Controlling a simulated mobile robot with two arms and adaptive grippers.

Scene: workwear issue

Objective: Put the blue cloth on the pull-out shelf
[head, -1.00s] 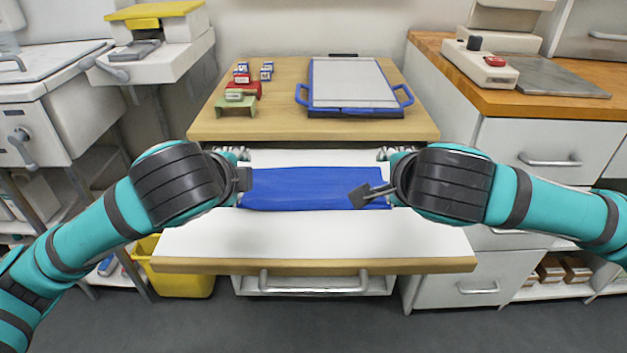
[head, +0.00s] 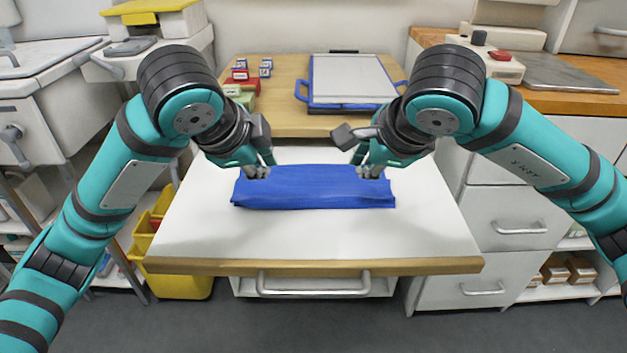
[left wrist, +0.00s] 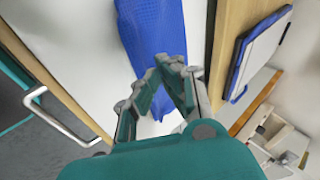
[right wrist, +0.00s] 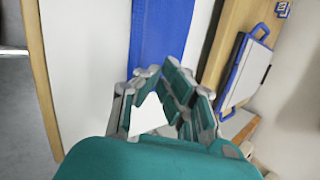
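The blue cloth (head: 315,190) lies as a long folded strip across the white pull-out shelf (head: 310,238). My left gripper (head: 257,172) is over the back edge of the cloth near its left end. My right gripper (head: 369,172) is over the same edge near the right end. In the left wrist view the cloth (left wrist: 155,30) runs from the fingertips toward the top. In the right wrist view the cloth (right wrist: 162,30) does the same. The fingers of both grippers come close together at the tips. Whether they pinch the cloth is unclear.
The wooden table top (head: 285,122) behind carries a blue-rimmed board (head: 350,82) and several small boxes (head: 240,75). A drawer with a long handle (head: 313,286) is below the shelf. A yellow bin (head: 180,285) is at lower left. The shelf's front part is bare.

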